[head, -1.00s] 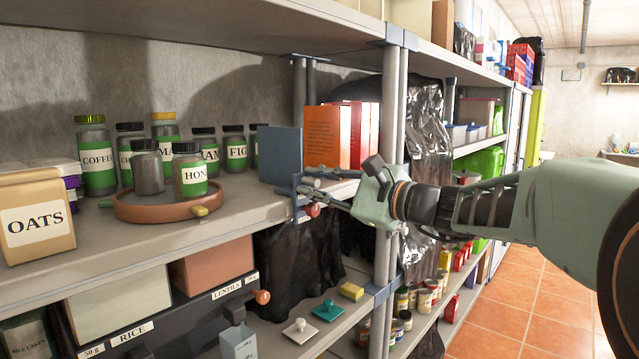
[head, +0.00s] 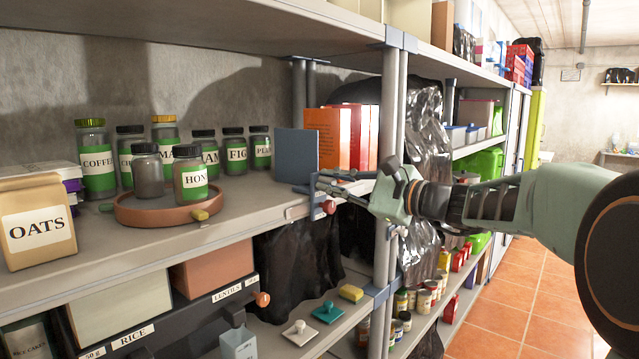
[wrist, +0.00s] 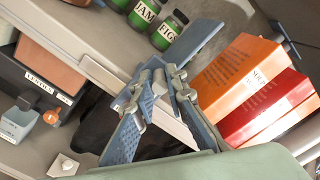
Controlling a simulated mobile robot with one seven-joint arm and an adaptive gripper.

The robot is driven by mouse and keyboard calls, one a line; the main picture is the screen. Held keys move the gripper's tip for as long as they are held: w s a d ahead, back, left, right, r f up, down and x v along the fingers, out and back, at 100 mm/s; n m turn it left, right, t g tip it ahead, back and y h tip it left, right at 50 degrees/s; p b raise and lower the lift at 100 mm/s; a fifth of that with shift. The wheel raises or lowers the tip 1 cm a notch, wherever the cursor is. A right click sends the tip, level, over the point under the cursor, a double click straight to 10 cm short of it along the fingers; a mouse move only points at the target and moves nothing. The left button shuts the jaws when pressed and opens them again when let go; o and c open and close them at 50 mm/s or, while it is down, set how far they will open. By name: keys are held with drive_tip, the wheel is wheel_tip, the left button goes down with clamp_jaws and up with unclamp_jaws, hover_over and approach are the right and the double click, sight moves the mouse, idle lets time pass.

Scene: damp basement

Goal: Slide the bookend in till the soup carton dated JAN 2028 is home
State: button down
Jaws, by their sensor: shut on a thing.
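The bookend (head: 296,156) is a blue-grey upright plate on the upper shelf, left of the cartons. It also shows in the wrist view (wrist: 197,44). My gripper (head: 318,184) is shut on the bookend's low front part at the shelf's front edge; its fingers (wrist: 158,82) partly hide the grip. An orange carton (head: 325,133) stands upright right of the bookend, with red cartons (head: 360,138) beyond it. The wrist view shows the orange carton (wrist: 232,76) and a red one (wrist: 262,108) with SOUP lettering. No date is readable. Whether bookend and carton touch, I cannot tell.
A shelf post (head: 390,130) stands right of the cartons. Labelled jars (head: 235,153), a round tray (head: 160,210) and an oats bag (head: 38,222) occupy the left shelf. A red knob (head: 329,207) hangs below my gripper. Bare shelf (head: 250,212) lies left of the bookend.

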drive_tip(key=w+d+p, duration=0.4)
drive_tip(key=w+d, duration=0.4)
drive_tip(key=w, duration=0.2)
drive_tip(key=c, duration=2.2)
unclamp_jaws()
drive_tip(key=v, duration=1.2)
